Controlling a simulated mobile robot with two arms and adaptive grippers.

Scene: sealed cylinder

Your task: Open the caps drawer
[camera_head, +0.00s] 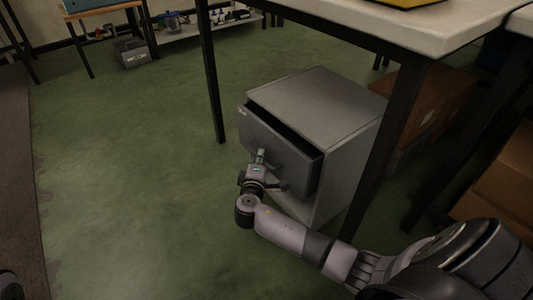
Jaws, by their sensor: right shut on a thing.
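The caps drawer (290,149) is the top drawer of a grey metal cabinet (320,105) under the table. It stands partly pulled out, with a dark gap behind its front panel. My right gripper (260,157) is at the middle of the drawer front, shut on what seems to be its handle. The handle itself is hidden by the gripper. The inside of the drawer is too dark to make out.
A white table (425,28) with black legs stands over the cabinet; one leg (385,150) is close to my right arm. Cardboard boxes (505,180) sit at the right. Green floor (130,170) is clear at the left. A grey bin (132,52) stands far back.

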